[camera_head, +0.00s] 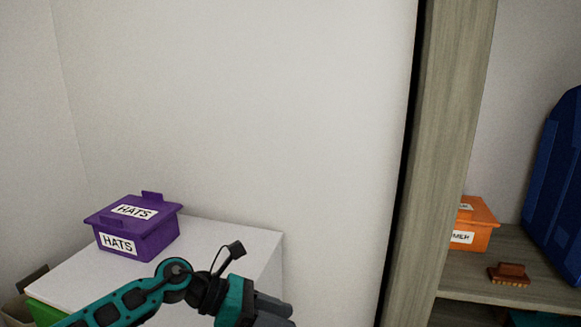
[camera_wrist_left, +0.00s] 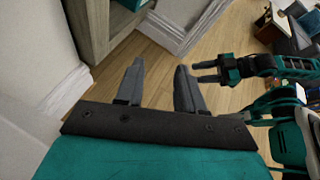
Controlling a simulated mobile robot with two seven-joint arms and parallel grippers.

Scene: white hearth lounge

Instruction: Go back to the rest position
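My left gripper (camera_head: 275,308) is at the bottom centre of the head view, in front of the white cabinet's right side. In the left wrist view its two fingers (camera_wrist_left: 157,80) stand apart with nothing between them, and wooden floor shows beyond. My right gripper (camera_wrist_left: 198,71) shows in the left wrist view, pointing left with its two small fingers apart and no object between them. My right arm is outside the head view.
A lidded purple box (camera_head: 140,232) labelled HATS sits on a white cabinet (camera_head: 230,238). At right, a wooden shelf unit (camera_head: 445,150) holds an orange box (camera_head: 478,226), a brown brush-like object (camera_head: 509,274) and a blue case (camera_head: 558,180). Open floor (camera_wrist_left: 215,50) lies below.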

